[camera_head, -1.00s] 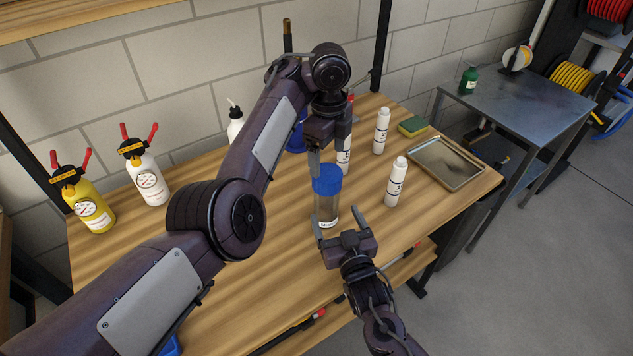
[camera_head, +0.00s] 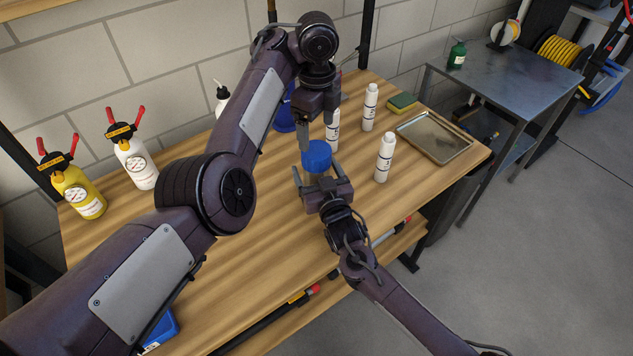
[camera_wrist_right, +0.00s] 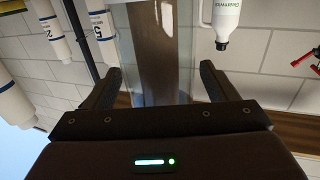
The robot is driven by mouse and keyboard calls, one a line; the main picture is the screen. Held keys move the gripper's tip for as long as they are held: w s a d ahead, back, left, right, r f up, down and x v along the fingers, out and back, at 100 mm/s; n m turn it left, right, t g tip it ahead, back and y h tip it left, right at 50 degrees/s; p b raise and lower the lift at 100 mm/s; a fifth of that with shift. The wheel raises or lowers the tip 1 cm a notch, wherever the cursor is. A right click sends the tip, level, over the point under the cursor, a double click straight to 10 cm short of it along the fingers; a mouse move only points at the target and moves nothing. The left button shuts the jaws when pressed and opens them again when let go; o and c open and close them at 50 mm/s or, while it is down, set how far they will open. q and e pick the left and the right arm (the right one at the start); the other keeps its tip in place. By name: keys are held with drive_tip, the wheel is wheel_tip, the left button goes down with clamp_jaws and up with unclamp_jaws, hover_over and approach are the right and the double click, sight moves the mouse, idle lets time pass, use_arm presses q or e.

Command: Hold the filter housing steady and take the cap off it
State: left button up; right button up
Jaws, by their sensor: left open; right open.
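The filter housing is a clear tube with a blue cap (camera_head: 317,156), upright on the wooden bench. In the head view my right gripper hides most of the tube. In the right wrist view the clear housing (camera_wrist_right: 155,45) shows between the two fingers, with a gap to each. My right gripper (camera_head: 316,174) is open, low at the near side of the housing, its fingers reaching to either side of it. My left gripper (camera_head: 317,132) is open and points down just above the cap; its far finger is partly hidden, and I cannot tell whether it touches the cap.
White bottles stand behind and right of the housing, one close by (camera_head: 384,157). A metal tray (camera_head: 434,137) and a sponge (camera_head: 402,102) lie at the right. A yellow bottle (camera_head: 79,192) and a white spray bottle (camera_head: 134,163) stand at the left. The bench front is mostly clear.

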sight(316, 150)
clamp_jaws()
use_arm(q)
drive_tip(key=m, duration=0.2)
drive_tip(key=a+m, duration=0.1)
drive_tip(key=shift+w+a+f, duration=0.1)
drive_tip(key=shift+w+f, duration=0.15)
drive_tip(key=shift+w, duration=0.05)
drive_tip(key=m, duration=0.3)
drive_tip(key=shift+w+a+m+y, duration=0.1)
drive_tip(key=shift+m+y, duration=0.2)
drive_tip(key=m, duration=0.3)
drive_tip(key=shift+d, duration=0.25)
drive_tip(key=m, duration=0.3)
drive_tip(key=shift+s+d+r, duration=0.2)
drive_tip(key=shift+s+d, duration=0.15)
drive_tip(key=shift+d, duration=0.05)
drive_tip(key=shift+f+m, duration=0.1)
drive_tip(key=shift+m, duration=0.3)
drive_tip(key=shift+f, duration=3.95)
